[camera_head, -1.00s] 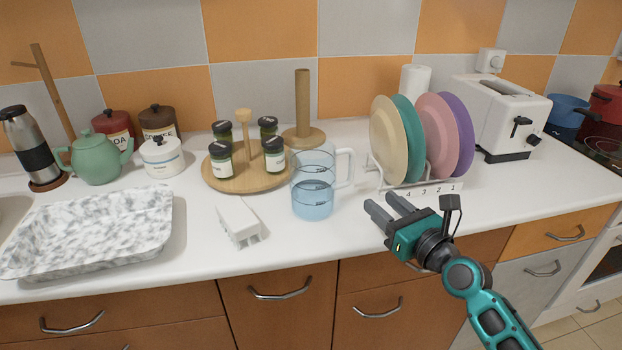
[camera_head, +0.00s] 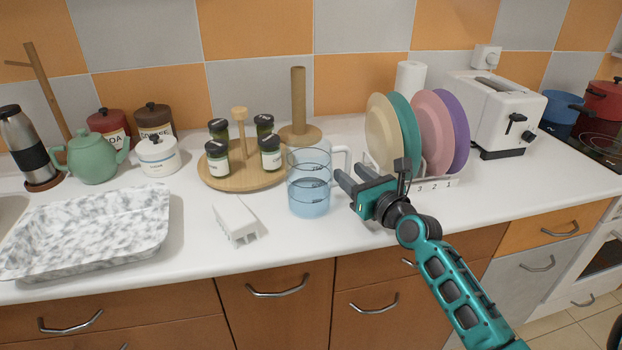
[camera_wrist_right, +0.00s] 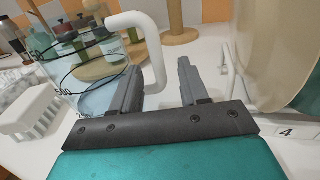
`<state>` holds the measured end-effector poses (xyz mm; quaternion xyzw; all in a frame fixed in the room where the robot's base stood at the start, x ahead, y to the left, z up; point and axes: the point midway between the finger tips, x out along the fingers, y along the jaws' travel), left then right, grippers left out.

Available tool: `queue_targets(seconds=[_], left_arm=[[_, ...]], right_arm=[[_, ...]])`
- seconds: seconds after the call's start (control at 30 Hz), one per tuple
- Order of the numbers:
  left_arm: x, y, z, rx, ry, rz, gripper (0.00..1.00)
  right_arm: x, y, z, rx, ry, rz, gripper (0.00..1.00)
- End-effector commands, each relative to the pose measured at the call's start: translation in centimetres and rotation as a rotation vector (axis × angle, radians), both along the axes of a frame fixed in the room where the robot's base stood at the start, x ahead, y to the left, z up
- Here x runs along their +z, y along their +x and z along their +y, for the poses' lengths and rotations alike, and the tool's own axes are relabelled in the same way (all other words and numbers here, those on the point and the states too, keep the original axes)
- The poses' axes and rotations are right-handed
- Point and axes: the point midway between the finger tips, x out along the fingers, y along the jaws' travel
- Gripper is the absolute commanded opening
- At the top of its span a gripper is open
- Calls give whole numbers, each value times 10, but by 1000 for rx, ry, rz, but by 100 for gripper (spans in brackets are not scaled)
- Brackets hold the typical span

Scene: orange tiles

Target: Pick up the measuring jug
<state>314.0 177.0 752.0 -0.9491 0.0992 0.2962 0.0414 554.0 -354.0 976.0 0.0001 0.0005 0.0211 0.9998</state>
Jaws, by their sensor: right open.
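The measuring jug (camera_head: 309,182) is clear with a blue tint and dark markings. It stands upright on the white counter, with its white handle (camera_head: 342,160) on the right side. My right gripper (camera_head: 343,178) is open just right of the jug, its fingers pointing toward the handle. In the right wrist view the jug (camera_wrist_right: 95,92) is at the left and its handle (camera_wrist_right: 150,50) curves down near the left finger, in the gap's direction. Whether a finger touches the handle I cannot tell. My left gripper is not in view.
A rack of coloured plates (camera_head: 383,135) stands close right of my gripper. A wooden turntable (camera_head: 225,178) with several jars is behind left of the jug. A white block-like object (camera_head: 236,220) and a marbled tray (camera_head: 90,230) lie further left. The counter front is clear.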

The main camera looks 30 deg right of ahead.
Motion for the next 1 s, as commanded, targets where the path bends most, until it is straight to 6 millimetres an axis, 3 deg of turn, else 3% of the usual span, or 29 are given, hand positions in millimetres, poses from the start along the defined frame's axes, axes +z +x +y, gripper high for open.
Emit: queue_targets(seconds=[0.13, 0.57, 1.0], left_arm=[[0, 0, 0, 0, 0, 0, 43], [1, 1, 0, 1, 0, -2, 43], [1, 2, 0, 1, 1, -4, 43]], right_arm=[[0, 0, 0, 0, 0, 0, 42], [0, 0, 0, 0, 0, -1, 1], [0, 0, 0, 0, 0, -1, 0]])
